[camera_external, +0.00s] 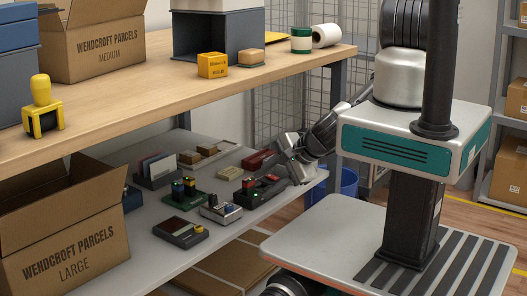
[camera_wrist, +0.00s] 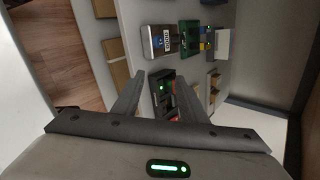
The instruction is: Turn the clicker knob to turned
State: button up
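A small silver device with a row of digits, which looks like the clicker (camera_external: 221,211), stands on the grey lower shelf; the wrist view shows it near the top, with its digit window (camera_wrist: 167,42). I cannot clearly make out its knob or how it is turned. My gripper (camera_external: 277,160) is above the right end of the shelf, apart from the clicker. In the wrist view my gripper (camera_wrist: 160,85) has its two fingers spread with nothing held. A dark device (camera_wrist: 157,92) with a green light shows between and beyond the fingers.
On the lower shelf (camera_external: 225,238) stand a green holder (camera_external: 185,198) with stamps, a dark device (camera_external: 180,233), a red stapler-like thing (camera_external: 256,160) and a card holder (camera_external: 155,172). The wooden counter (camera_external: 150,98) overhangs it. A large carton (camera_external: 65,240) stands at left.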

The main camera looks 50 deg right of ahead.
jog(key=f+n+t, duration=0.1)
jog(key=f+n, duration=0.1)
jog(key=n, duration=0.4)
jog(key=n+t+y+b, duration=0.2)
jog(key=n+t+b, duration=0.15)
jog(key=n, duration=1.35)
send_near(214, 195)
jog(key=x, duration=0.8)
jog(key=shift+w+a, duration=0.1)
jog(key=shift+w, duration=0.05)
jog(key=shift+c, duration=0.3)
